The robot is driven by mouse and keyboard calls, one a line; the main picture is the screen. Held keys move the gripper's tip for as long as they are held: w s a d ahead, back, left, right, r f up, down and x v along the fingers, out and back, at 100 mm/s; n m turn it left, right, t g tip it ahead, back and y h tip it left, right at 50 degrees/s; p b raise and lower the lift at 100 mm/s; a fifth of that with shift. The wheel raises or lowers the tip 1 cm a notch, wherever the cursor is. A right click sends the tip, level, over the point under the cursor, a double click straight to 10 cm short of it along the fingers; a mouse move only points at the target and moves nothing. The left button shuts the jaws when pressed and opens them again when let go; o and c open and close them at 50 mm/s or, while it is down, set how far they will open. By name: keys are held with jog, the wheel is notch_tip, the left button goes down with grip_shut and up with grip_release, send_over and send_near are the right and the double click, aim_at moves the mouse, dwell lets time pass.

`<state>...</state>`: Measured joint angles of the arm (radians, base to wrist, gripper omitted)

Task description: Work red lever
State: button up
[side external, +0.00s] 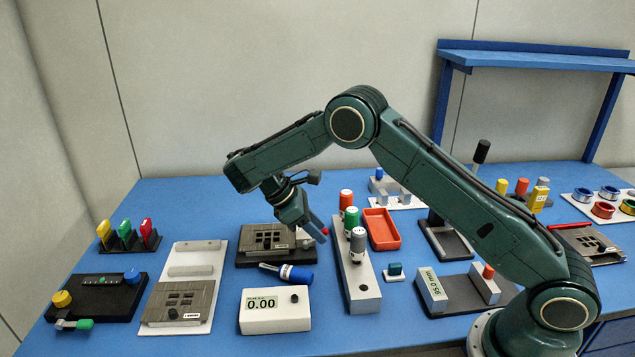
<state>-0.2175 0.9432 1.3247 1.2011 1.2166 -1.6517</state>
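A red upright paddle-like piece (147,231), which looks like the red lever, stands in a black base at the left, beside a green one (125,232) and a yellow one (104,232). My gripper (318,229) is well to the right of it, pointing down and right above the middle of the bench. A small red spot shows at its fingertips; I cannot tell whether it is a held thing or part of something behind. The fingers overlap in this view, so their opening is hidden.
A black plate with a grey fixture (270,240) lies below my gripper. A grey block with red, green and grey capped cylinders (362,292) stands to its right. A white meter (275,312), a blue cylinder (296,274) and a red tray (381,230) are near.

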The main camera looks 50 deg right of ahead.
aim_at(328, 231)
jog(key=shift+s+d+f+t+y, duration=0.2)
jog(key=shift+s+d+t+y, duration=0.05)
jog(key=shift+t+y, duration=0.25)
jog(key=shift+s+d+f+t+y, duration=0.15)
jog(key=shift+s+d+t+y, duration=0.1)
jog(key=shift+t+y, duration=0.25)
dwell(0.6)
jog(key=shift+f, duration=0.1)
jog(key=shift+s+d+f+t+y, duration=0.3)
jog(key=shift+f+t+y, duration=0.1)
jog(key=shift+t+y, duration=0.4)
jog(key=shift+s+d+f+t+y, duration=0.25)
jog(key=shift+f+t+y, duration=0.1)
jog(key=shift+t+y, duration=0.45)
notch_tip(328, 231, up, 14)
jog(key=s+a+r+m+t, duration=0.2)
jog(key=s+r, duration=0.3)
jog(key=s, duration=0.5)
jog(key=s+a+r+m+t, duration=0.2)
jog(key=s+r+m, duration=0.2)
jog(key=s, duration=0.5)
jog(key=shift+s+r+m, duration=0.4)
jog(key=shift+r, duration=0.25)
jog(key=shift+d, duration=0.1)
